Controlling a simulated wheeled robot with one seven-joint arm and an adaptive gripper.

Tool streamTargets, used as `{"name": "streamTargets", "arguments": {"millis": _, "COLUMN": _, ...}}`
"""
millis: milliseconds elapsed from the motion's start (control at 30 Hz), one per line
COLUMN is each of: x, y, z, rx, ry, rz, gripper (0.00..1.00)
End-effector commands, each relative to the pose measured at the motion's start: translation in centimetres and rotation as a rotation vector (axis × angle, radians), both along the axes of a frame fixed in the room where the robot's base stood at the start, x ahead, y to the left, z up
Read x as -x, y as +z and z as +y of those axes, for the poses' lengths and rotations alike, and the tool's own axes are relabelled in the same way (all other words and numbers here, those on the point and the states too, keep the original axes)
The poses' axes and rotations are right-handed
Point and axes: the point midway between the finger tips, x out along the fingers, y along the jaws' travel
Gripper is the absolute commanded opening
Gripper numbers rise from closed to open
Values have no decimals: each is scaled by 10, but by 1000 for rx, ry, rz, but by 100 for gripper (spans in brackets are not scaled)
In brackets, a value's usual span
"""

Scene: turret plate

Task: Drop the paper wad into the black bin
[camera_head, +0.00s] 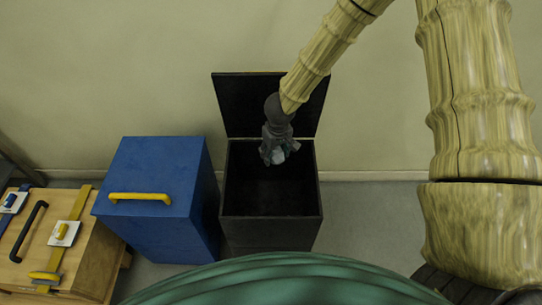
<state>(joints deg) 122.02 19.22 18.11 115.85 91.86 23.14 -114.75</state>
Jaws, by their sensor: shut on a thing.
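The black bin (271,224) stands on the floor against the wall, with its lid (236,104) raised open behind it. My gripper (279,154) reaches down over the bin's opening, towards its back right part. It is shut on a pale grey crumpled paper wad (278,156). The wad shows between the fingers, and part of it is hidden by them. I cannot tell exactly how high it is above the rim. The inside of the bin is dark, and nothing can be made out in it.
A blue bin (160,220) with a shut lid and a yellow handle (140,197) stands just left of the black bin. A wooden chest (85,262) with latches and a black handle is at the far left. Bare floor (365,220) lies to the right.

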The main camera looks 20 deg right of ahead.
Motion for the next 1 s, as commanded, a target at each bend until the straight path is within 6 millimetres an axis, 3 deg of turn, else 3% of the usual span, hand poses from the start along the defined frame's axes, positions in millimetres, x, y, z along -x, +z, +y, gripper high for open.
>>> {"name": "streamTargets", "arguments": {"millis": 300, "x": -13, "y": -53, "z": -3, "rx": -1, "ry": 227, "rz": 1, "gripper": 43}}
{"name": "streamTargets", "arguments": {"millis": 1000, "x": -15, "y": -95, "z": -3, "rx": -4, "ry": 272, "rz": 0, "gripper": 43}}
